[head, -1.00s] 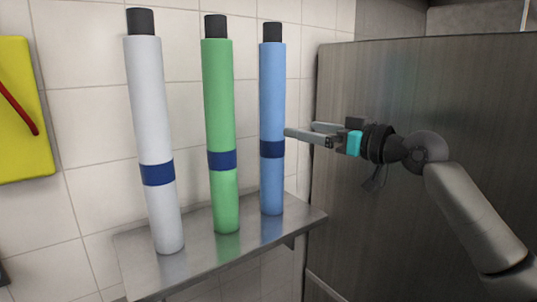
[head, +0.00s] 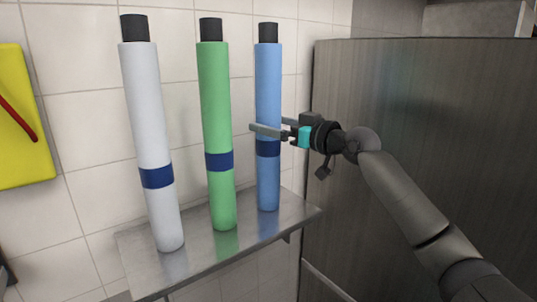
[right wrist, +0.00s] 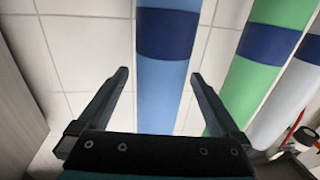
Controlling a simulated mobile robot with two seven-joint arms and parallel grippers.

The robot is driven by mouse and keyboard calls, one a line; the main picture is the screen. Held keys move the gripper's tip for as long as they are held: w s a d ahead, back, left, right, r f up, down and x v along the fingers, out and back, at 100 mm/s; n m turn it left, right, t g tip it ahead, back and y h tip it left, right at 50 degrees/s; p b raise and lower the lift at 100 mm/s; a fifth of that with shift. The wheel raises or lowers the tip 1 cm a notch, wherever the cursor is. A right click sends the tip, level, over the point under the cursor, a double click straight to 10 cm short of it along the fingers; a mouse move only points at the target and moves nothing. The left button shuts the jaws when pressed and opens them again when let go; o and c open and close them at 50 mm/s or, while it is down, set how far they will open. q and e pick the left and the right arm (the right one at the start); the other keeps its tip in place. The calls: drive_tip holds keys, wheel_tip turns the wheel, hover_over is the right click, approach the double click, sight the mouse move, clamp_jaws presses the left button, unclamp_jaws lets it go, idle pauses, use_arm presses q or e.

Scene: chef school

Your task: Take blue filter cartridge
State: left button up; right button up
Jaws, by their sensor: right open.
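The blue filter cartridge (head: 268,90) stands upright on the metal shelf (head: 195,262), with a black cap and a dark blue band. My right gripper (head: 268,128) is open at the cartridge's mid-height, near the dark band, one finger in front of it and the other partly hidden behind it. In the right wrist view the blue cartridge (right wrist: 160,95) rises between the two open fingers (right wrist: 160,75), with gaps on both sides. My left gripper is not in view.
A green cartridge (head: 216,110) and a white cartridge (head: 146,110) stand to the left on the same shelf. A tiled wall is behind. A large metal cabinet (head: 410,110) stands on the right. A yellow board (head: 22,150) hangs at far left.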

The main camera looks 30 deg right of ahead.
sight(260, 120)
drive_tip(key=p+x, duration=0.1)
drive_tip(key=x, duration=0.2)
drive_tip(key=shift+w+a, duration=0.1)
drive_tip(key=shift+w, duration=0.2)
drive_tip(key=shift+w+a+f+p, duration=0.1)
drive_tip(key=shift+w+a+p, duration=0.05)
drive_tip(key=shift+w+p, duration=0.3)
clamp_jaws()
drive_tip(key=shift+r, duration=0.25)
